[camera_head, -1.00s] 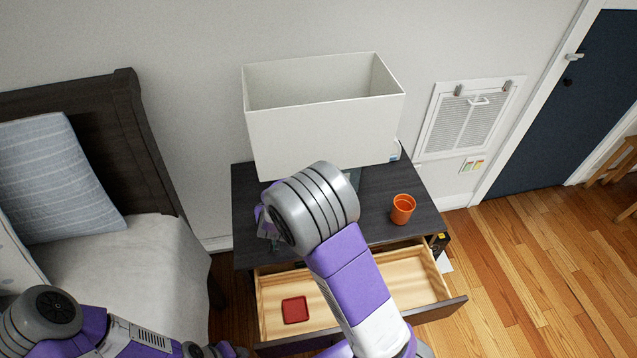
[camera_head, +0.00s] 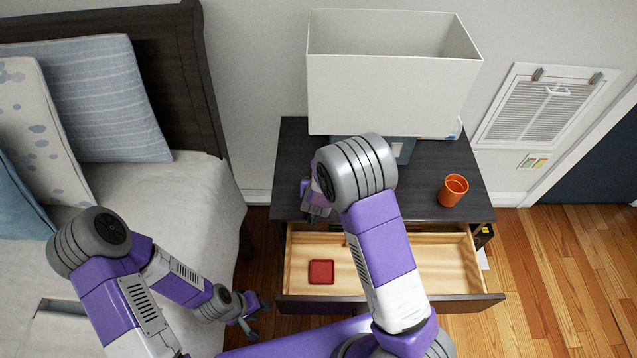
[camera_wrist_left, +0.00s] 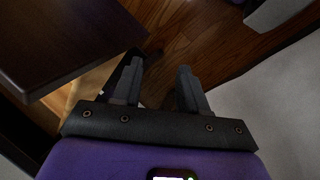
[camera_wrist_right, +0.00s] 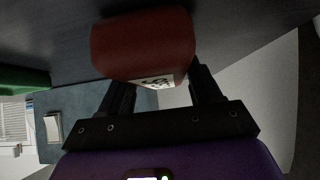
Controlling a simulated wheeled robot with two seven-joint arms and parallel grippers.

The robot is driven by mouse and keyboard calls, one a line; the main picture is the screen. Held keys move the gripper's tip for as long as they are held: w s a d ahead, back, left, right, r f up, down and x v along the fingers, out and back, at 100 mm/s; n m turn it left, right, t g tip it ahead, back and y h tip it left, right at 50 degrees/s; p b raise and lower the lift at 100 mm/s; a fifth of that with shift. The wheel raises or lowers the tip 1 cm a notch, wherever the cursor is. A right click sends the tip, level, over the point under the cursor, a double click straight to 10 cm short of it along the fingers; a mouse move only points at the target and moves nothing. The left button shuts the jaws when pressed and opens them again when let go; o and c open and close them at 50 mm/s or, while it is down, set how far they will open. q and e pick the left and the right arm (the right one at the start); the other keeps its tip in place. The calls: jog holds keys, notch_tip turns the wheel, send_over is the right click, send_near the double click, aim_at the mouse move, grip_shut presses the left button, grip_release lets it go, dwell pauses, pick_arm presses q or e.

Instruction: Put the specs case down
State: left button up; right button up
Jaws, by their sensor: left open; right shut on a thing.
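The specs case (camera_wrist_right: 143,43) is a dark red, rounded block in the right wrist view. It lies between the fingers of my right gripper (camera_wrist_right: 160,85), which is shut on it. The case is close to the dark nightstand top (camera_head: 430,180); I cannot tell if it touches. In the head view my right gripper (camera_head: 314,206) is over the nightstand's left front part, and my arm hides the case. My left gripper (camera_head: 254,318) is open and empty, low beside the bed; it also shows in the left wrist view (camera_wrist_left: 158,72).
An orange cup (camera_head: 453,190) stands at the nightstand's right. A lamp with a big white shade (camera_head: 390,95) fills the back. The drawer (camera_head: 440,264) below is open, with a red square item (camera_head: 321,272) inside. A green object (camera_wrist_right: 22,79) shows in the right wrist view.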

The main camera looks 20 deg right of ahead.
jog(key=shift+f, duration=0.1)
jog(key=o, duration=1.2)
jog(key=p+v, duration=0.4)
jog(key=v, duration=0.8)
